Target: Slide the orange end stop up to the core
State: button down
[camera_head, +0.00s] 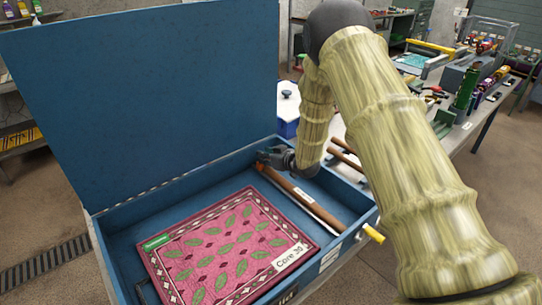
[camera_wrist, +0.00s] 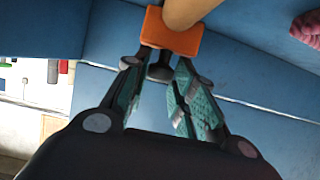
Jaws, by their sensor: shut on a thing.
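The orange end stop (camera_wrist: 172,36) is a small block with a dark knob (camera_wrist: 160,70) below it in the wrist view. My gripper (camera_wrist: 161,65) is shut on that knob, one fingertip on each side. The tan round core (camera_wrist: 192,10) comes in from the top, its end overlapping the orange block in this view. I cannot tell whether they touch or a small gap remains. In the head view, the brown core (camera_head: 300,195) lies along the blue box, and my gripper (camera_head: 264,157) is at its far left end. The end stop (camera_head: 260,166) is mostly hidden there.
The blue box (camera_head: 120,212) has its lid (camera_head: 150,90) raised. A pink patterned rug (camera_head: 225,248) labelled "Core 30" lies in it, beside the core. A yellow handle (camera_head: 373,234) sticks out at the right. A cluttered workbench (camera_head: 475,118) stands behind my arm.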

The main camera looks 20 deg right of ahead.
jog(key=c, duration=1.2)
grip_release()
jog(key=shift+d, duration=0.1)
jog(key=v, duration=1.2)
